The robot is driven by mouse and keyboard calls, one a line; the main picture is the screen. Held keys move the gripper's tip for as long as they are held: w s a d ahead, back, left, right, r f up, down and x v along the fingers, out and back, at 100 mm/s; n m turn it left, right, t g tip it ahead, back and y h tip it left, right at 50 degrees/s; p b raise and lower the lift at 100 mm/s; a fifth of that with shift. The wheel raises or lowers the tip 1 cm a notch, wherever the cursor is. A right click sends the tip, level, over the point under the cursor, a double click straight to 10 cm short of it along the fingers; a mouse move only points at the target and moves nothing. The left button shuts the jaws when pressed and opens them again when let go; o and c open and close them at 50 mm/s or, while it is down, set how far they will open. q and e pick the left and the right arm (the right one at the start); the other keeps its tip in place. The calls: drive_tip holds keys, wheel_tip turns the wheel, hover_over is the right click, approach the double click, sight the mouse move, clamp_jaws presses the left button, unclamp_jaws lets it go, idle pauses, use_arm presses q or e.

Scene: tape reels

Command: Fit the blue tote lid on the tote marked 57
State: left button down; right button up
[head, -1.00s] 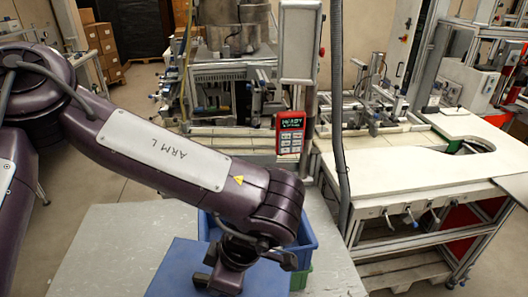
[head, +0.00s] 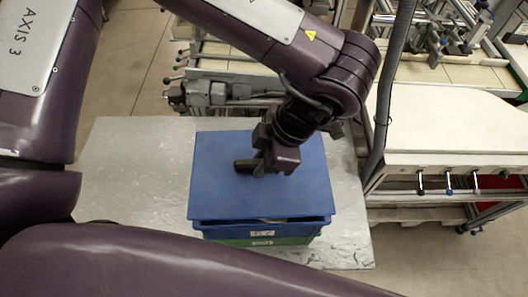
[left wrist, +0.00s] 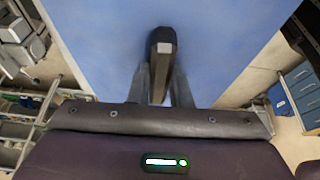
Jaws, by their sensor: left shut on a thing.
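The blue tote lid (head: 218,195) is a flat blue panel over the top of the blue tote (head: 222,229), whose label reads 57. Along the near side a dark gap shows between the lid edge and the tote rim, so the lid does not look fully flush there. My left gripper (head: 262,164) is shut on the dark handle at the lid's middle. The left wrist view shows the handle (left wrist: 162,48) between the fingers, with the blue lid (left wrist: 225,45) filling the area beyond. My right gripper is not in view.
A green tote (head: 285,241) is under the blue one. Both stand on a grey worktop (head: 130,170) with free room to the left. A white-topped bench (head: 440,120) with front knobs stands at the right, and a hanging grey hose (head: 385,90) is close to my left arm.

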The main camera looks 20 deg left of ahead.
use_arm(q)
drive_tip(key=shift+f+b, duration=0.35)
drive_tip(key=shift+f, duration=0.35)
drive_tip(key=f+b, duration=0.3)
drive_tip(key=shift+w+f, duration=0.2)
drive_tip(key=shift+w, duration=0.05)
drive_tip(key=shift+f+b, duration=0.3)
drive_tip(key=shift+b, duration=0.05)
drive_tip(key=shift+f, duration=0.45)
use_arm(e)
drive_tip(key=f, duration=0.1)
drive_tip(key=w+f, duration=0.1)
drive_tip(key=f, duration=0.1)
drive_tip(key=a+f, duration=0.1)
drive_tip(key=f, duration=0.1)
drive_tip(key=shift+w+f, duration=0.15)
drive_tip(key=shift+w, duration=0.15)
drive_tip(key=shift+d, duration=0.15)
use_arm(q)
drive_tip(key=c, duration=1.3)
unclamp_jaws()
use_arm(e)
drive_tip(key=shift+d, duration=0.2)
use_arm(q)
drive_tip(key=shift+o, duration=0.2)
